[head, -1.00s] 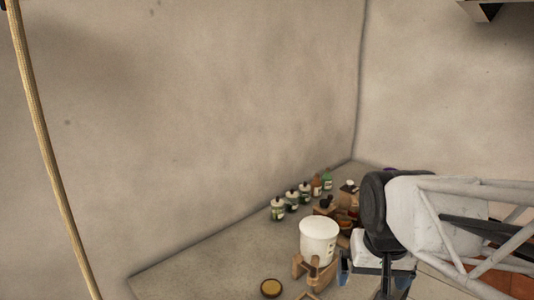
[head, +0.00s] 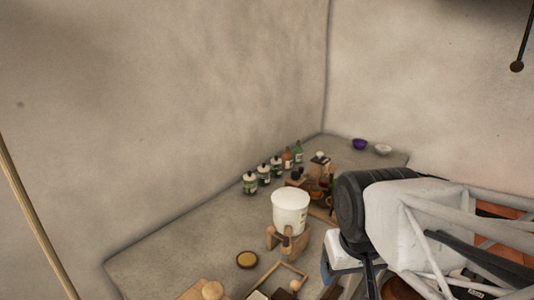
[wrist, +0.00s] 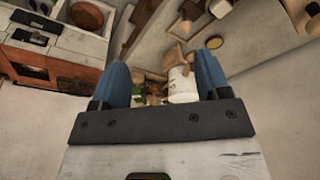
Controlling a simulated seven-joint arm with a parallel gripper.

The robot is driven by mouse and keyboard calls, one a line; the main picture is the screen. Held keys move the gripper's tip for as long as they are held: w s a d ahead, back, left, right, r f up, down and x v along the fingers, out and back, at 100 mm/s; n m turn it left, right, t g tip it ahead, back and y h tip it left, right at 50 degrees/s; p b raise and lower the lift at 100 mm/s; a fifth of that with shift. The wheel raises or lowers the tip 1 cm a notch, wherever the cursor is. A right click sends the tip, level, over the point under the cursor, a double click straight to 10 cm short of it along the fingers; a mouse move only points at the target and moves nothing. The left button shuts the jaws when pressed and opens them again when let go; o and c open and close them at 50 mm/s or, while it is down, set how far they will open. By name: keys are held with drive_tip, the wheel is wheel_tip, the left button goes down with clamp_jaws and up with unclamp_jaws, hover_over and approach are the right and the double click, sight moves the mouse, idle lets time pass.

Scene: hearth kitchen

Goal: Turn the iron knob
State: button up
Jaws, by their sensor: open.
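I cannot pick out the iron knob for certain in either view. A dark rod with a round ball end (head: 517,66) hangs at the upper right of the head view; I cannot tell whether it is the knob. My gripper (wrist: 162,64) is open, its two blue fingers wide apart with nothing held between them. Beyond the fingers, the wrist view shows the counter things from above, apart from the gripper. In the head view, my arm covers the right part of the counter and most of the gripper.
A white bucket (head: 290,213) stands on the counter, with several bottles (head: 264,174) along the wall behind it. A yellow-topped dish (head: 247,260) lies nearer. A purple bowl (head: 359,144) and a white bowl (head: 383,150) sit by the corner. A brick-red-fronted unit (wrist: 50,70) is at left.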

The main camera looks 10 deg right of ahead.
drive_tip(key=w+r+n, duration=0.1)
drive_tip(key=w+r, duration=0.1)
drive_tip(key=w, duration=0.6)
drive_tip(key=w+r+n, duration=0.2)
drive_tip(key=w+r, duration=0.1)
drive_tip(key=w, duration=0.5)
drive_tip(key=n+g, duration=0.3)
drive_tip(key=n, duration=0.5)
hover_over(296, 173)
drive_tip(key=f, duration=1.3)
drive_tip(key=shift+s+a+f, duration=0.1)
drive_tip(key=shift+s+a, duration=0.05)
drive_tip(key=shift+s, duration=0.25)
drive_tip(key=shift+w+f, duration=0.35)
drive_tip(key=shift+w, duration=0.1)
drive_tip(key=shift+f, duration=3.9)
